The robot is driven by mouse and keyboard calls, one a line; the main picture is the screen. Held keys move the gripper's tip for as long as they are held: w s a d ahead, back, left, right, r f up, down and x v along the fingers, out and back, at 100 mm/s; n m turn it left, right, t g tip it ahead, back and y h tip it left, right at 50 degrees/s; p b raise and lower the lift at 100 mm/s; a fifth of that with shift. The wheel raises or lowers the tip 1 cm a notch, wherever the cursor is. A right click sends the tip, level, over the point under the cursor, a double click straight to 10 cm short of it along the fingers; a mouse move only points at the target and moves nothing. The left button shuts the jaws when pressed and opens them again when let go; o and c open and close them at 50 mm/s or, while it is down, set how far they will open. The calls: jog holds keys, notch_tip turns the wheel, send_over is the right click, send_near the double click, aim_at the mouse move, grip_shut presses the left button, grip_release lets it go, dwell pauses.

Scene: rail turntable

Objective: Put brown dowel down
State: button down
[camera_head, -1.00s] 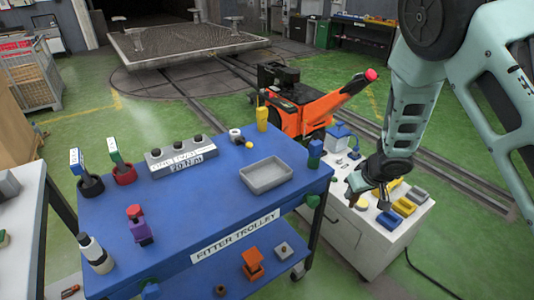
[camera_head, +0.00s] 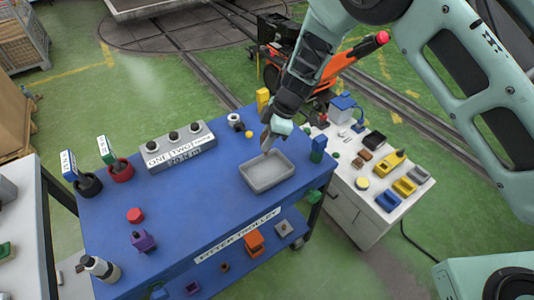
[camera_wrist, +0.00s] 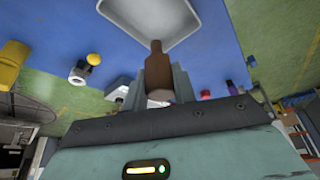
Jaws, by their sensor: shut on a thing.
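My gripper (camera_head: 267,143) is shut on the brown dowel (camera_wrist: 157,72), which shows clearly between the fingers in the wrist view. The dowel has a thick brown body and a narrower tip that points toward the tray. In the head view the gripper is by the back edge of the grey tray (camera_head: 268,187) on the blue trolley. The tray looks empty, and its rim also shows in the wrist view (camera_wrist: 182,38). I cannot tell whether the dowel touches the tray; in the head view it is mostly hidden or too small to make out.
A yellow piece (camera_head: 262,98) and a white ring-shaped part (camera_head: 235,121) stand behind the tray. A green piece (camera_head: 318,149) is at its right.

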notch_tip(320, 180, down, 9)
jog(key=shift+r+p, duration=0.1)
jog(key=shift+p, duration=1)
jog(key=c, duration=1.1)
grip_release()
